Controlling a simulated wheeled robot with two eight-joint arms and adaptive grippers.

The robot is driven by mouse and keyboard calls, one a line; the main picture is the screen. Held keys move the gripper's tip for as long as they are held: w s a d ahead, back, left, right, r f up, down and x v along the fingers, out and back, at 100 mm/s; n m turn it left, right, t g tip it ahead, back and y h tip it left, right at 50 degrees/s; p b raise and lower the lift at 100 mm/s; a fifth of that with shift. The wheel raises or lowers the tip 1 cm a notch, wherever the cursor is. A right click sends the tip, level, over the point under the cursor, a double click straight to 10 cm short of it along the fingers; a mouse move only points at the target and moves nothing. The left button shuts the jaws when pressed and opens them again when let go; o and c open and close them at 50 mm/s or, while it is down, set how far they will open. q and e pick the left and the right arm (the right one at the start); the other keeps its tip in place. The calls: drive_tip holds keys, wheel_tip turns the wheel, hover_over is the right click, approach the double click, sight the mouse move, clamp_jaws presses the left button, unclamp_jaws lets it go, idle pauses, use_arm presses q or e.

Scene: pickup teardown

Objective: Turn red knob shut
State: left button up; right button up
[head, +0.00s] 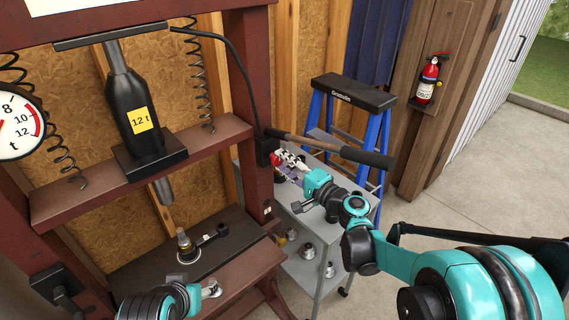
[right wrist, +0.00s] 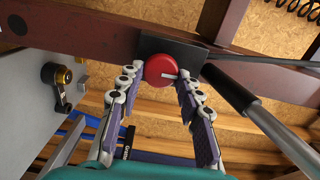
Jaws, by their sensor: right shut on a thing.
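The red knob (head: 275,158) sits on the black pump block (head: 264,146) on the right post of the press. In the right wrist view, the round red knob (right wrist: 160,70) has a small pale mark and lies between the two fingertips, against the black block (right wrist: 176,50). My right gripper (head: 285,160) reaches in from the right and is shut on the knob, with one finger on each side (right wrist: 162,76). My left gripper (head: 211,288) shows only partly at the bottom, by the press bench; its jaws are unclear.
The pump lever (head: 340,150) extends right from the block, just above my right gripper. A grey cart (head: 305,222) stands below, and a blue stepladder (head: 352,98) behind. The press bed (head: 145,245) holds a small fitting (head: 186,245). Open floor lies right.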

drive_tip(key=o, duration=1.1)
drive_tip(key=shift+o, duration=0.2)
drive_tip(key=v, duration=1.2)
